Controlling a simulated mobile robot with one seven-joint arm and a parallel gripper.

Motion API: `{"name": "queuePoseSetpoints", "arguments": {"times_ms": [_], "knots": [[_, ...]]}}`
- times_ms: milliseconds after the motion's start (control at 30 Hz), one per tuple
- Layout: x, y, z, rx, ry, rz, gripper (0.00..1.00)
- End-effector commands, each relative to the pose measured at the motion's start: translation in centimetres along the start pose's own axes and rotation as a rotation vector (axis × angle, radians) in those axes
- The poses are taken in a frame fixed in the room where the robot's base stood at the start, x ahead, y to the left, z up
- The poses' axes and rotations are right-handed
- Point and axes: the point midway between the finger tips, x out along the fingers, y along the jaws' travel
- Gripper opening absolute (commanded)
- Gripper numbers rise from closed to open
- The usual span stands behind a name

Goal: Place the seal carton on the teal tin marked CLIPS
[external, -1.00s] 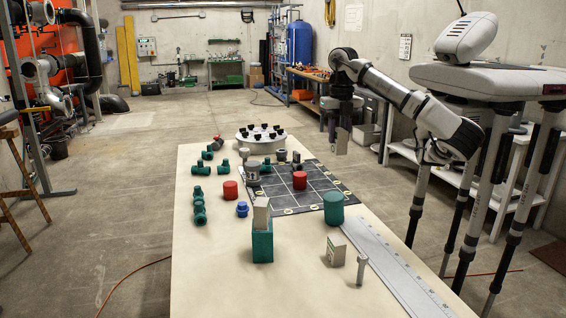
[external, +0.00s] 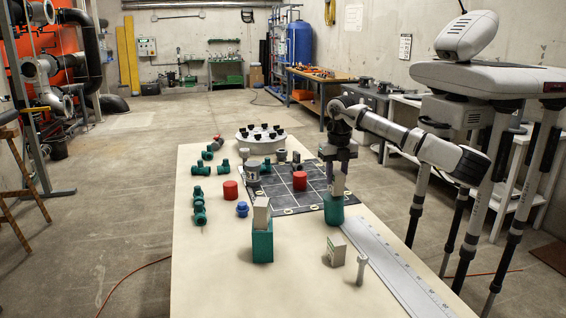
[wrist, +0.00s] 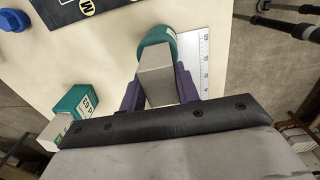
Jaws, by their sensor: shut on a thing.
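My gripper (external: 340,168) is shut on a pale grey carton (external: 337,184), whose label I cannot read. It also shows between the jaws in the wrist view (wrist: 156,82). The carton is upright, directly over or at the top of a round teal tin (external: 335,213). The tin shows beyond the carton's end in the wrist view (wrist: 150,35). I cannot tell whether carton and tin touch. No lettering on this tin is readable.
A square teal box (external: 262,247) with a beige carton (external: 261,215) on top stands front left. Another carton (external: 336,251) and a grey bolt-like post (external: 361,270) stand at the front. A ruler strip (external: 395,265) lies right. A red cylinder (external: 300,180) stands on the dark grid mat (external: 316,196).

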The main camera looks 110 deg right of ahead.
Motion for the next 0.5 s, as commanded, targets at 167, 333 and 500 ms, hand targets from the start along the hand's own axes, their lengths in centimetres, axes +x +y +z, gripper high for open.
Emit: {"name": "queuePoseSetpoints", "arguments": {"times_ms": [167,333,500], "knots": [[0.3,0.0,0.0,0.000,0.000,0.000,0.09],[0.8,0.0,0.0,0.000,0.000,0.000,0.09],[1.0,0.0,0.0,0.000,0.000,0.000,0.36]]}}
